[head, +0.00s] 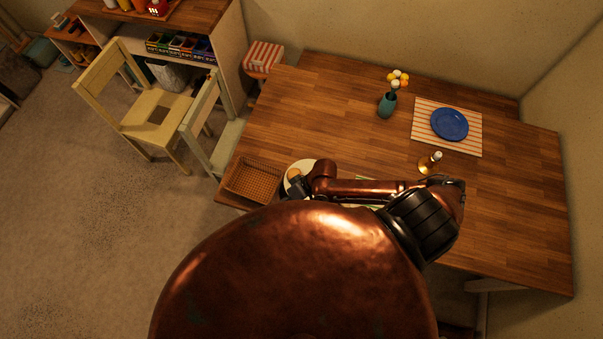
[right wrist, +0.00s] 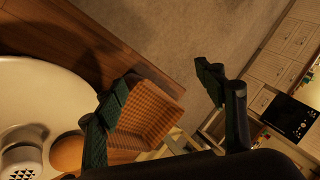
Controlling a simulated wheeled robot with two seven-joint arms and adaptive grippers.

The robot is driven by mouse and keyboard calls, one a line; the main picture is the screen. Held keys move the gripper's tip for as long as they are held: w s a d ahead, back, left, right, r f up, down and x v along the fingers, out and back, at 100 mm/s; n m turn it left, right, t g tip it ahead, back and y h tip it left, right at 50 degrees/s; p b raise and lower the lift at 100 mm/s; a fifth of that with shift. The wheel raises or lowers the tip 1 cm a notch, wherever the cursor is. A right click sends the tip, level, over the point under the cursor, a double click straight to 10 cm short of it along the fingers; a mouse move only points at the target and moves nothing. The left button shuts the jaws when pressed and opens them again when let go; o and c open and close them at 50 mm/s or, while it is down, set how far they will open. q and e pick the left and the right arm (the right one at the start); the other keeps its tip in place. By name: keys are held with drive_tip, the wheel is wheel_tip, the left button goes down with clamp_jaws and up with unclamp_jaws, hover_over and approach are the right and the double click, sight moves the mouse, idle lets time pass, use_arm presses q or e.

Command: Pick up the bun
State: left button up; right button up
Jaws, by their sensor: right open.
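The bun (head: 294,173) is a round orange-brown shape on a pale round plate (head: 301,164) at the table's front left edge. In the right wrist view the bun (right wrist: 67,152) shows at the lower left, on the plate (right wrist: 52,84), partly cut off by my gripper. My right gripper (head: 299,186) reaches in from the right, right beside the bun. My left gripper is not in view.
A wicker basket (head: 254,180) stands just left of the plate. A wooden chair (head: 158,110) stands left. The table's middle is clear.

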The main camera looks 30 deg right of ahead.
sight(296, 174)
drive_tip(key=w+d+r+n+h, duration=0.1)
drive_tip(key=w+d, duration=0.1)
drive_tip(key=d, duration=0.3)
drive_tip(key=w+d+r+n+h+b, duration=0.1)
drive_tip(key=w+d+n+h, duration=0.1)
drive_tip(key=d, duration=0.3)
drive_tip(key=w+d+r+n+t+h, duration=0.1)
drive_tip(key=w+d, duration=0.1)
drive_tip(key=d, duration=0.3)
drive_tip(key=shift+w+r+n, duration=0.25)
drive_tip(key=shift+w+n, duration=0.05)
drive_tip(key=shift+w, duration=0.05)
drive_tip(key=shift+p+x, duration=0.5)
drive_tip(key=shift+x, duration=3.05)
drive_tip(key=shift+a, duration=0.15)
drive_tip(key=shift+c, duration=0.5)
drive_tip(key=c, duration=1.1)
